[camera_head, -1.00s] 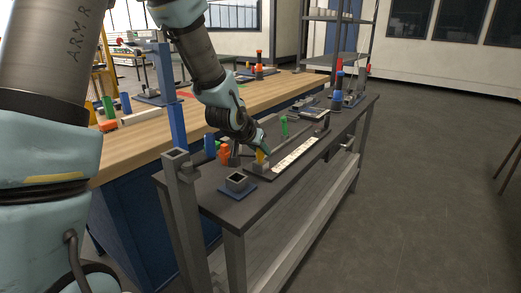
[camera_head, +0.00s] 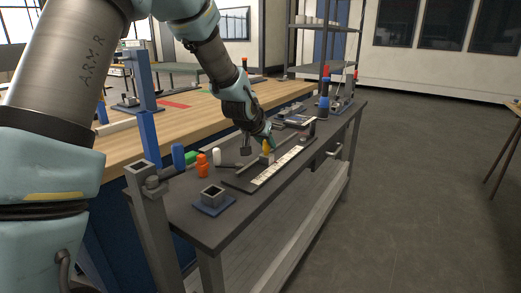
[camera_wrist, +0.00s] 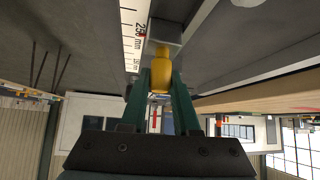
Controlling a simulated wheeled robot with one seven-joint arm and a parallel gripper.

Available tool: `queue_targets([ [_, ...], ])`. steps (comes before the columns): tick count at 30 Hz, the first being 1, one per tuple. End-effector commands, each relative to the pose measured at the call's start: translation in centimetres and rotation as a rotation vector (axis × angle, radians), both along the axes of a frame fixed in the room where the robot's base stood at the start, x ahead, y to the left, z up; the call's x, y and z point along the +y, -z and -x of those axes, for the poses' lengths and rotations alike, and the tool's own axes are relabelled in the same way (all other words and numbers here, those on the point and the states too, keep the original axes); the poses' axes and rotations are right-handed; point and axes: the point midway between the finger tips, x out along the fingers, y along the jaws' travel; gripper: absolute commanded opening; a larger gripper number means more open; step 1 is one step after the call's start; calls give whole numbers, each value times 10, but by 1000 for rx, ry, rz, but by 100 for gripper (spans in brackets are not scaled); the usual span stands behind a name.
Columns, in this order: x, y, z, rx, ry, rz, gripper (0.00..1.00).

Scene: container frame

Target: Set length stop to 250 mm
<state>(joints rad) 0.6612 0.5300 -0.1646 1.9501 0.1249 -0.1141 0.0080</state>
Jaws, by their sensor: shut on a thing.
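The length stop is a grey block (camera_head: 264,158) with a yellow knob (camera_head: 267,146) on top, on a dark rail beside a white scale (camera_head: 279,166). My gripper (camera_head: 269,142) is shut on the yellow knob. In the wrist view my green fingers (camera_wrist: 160,82) flank the knob (camera_wrist: 160,70), and the grey block (camera_wrist: 166,30) lies behind it. The scale (camera_wrist: 133,30) there reads what looks like 250 mm, with a small red mark, close beside the block. The exact alignment of block and mark is hard to tell.
On the dark bench stand a square grey socket on a blue base (camera_head: 212,199), an orange piece (camera_head: 202,166), a white peg (camera_head: 217,156) and a blue cylinder (camera_head: 178,156). A wooden workbench (camera_head: 180,118) stands behind. Floor on the right is clear.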

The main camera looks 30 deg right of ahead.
Motion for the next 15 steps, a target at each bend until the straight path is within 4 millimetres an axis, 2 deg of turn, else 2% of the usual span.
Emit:
queue_targets([
  [4,-9,0,-5,0,-1,1,0],
  [14,-10,0,-6,1,-1,0,0],
  [15,-10,0,-6,1,-1,0,30],
])
